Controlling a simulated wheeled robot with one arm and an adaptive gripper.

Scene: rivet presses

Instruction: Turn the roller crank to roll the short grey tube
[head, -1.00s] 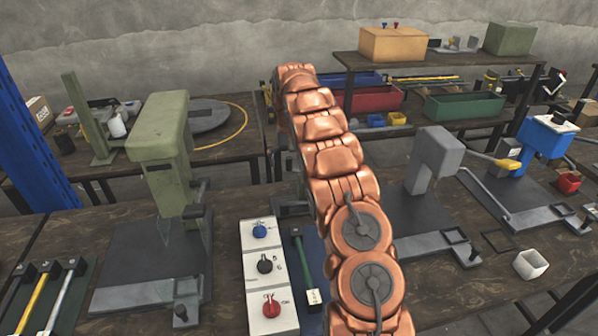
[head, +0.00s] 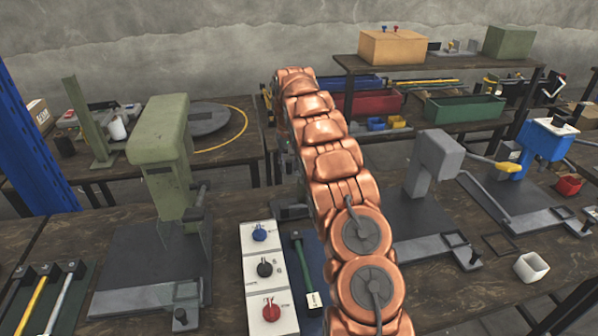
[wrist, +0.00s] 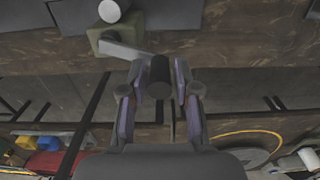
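In the wrist view, my gripper (wrist: 158,78) has its two fingers parted, one on each side of a dark cylindrical crank handle (wrist: 159,76). Narrow gaps seem to show between the handle and the fingers; I cannot tell whether they touch. A grey crank arm (wrist: 124,50) runs from the handle to an olive block (wrist: 101,34). A pale round end (wrist: 110,11) shows just above that block; I cannot tell whether it is the short grey tube. In the head view my copper arm hides the gripper and the crank.
A green press (head: 160,150) stands left of my arm and a grey press (head: 437,155) right of it. A switch panel (head: 254,270) with three knobs lies in front. A blue machine (head: 545,140) and a white square tube (head: 531,267) are at the right.

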